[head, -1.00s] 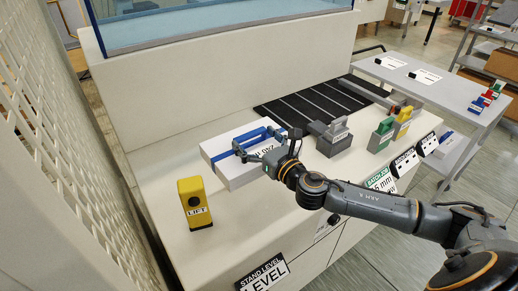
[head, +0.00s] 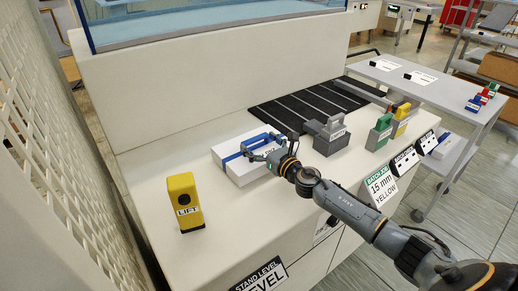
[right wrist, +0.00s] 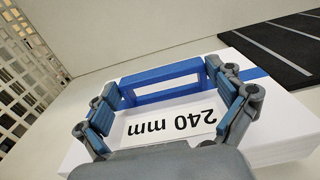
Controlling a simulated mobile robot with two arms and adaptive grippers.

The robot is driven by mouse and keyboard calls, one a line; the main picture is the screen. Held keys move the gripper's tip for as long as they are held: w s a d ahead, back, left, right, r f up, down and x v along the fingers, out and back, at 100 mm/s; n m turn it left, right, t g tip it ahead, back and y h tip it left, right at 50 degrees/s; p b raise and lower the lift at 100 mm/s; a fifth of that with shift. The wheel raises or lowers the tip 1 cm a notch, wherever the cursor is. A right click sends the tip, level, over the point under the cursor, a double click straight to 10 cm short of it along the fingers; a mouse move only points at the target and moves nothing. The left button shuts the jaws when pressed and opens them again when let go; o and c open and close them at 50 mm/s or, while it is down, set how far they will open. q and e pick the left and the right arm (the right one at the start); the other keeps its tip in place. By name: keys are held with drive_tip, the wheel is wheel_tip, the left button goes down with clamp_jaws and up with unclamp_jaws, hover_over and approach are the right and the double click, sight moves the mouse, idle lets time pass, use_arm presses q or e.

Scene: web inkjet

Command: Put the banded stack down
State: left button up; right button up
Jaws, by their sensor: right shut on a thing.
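The banded stack (head: 232,171) is a white block with a blue band and a blue handle, above the left part of the pale counter (head: 250,225) in the head view. I cannot tell whether its underside touches the counter. My right gripper (head: 264,147) is shut on the blue handle. In the right wrist view the fingers (right wrist: 160,85) are on either side of the handle (right wrist: 165,73), with a "240 mm" label on the stack (right wrist: 280,140). My left gripper is not in view.
A yellow LIFT block (head: 184,203) stands left of the stack. A black striped mat (head: 305,105) lies behind. A grey handled block (head: 330,135), green (head: 379,132) and yellow (head: 401,120) blocks stand to the right. Bare counter lies in front of the stack.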

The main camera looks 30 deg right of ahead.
drive_tip(key=shift+d+f, duration=0.1)
drive_tip(key=shift+f, duration=0.1)
drive_tip(key=o, duration=1.5)
drive_tip(key=shift+f, duration=0.3)
drive_tip(key=shift+c, duration=0.2)
drive_tip(key=shift+r, duration=0.15)
drive_tip(key=s, duration=0.3)
drive_tip(key=s+d, duration=0.1)
drive_tip(key=s, duration=0.7)
drive_tip(key=shift+d+b, duration=0.2)
drive_tip(key=shift+b, duration=0.1)
drive_tip(key=shift+s+d, duration=0.1)
drive_tip(key=shift+s, duration=0.4)
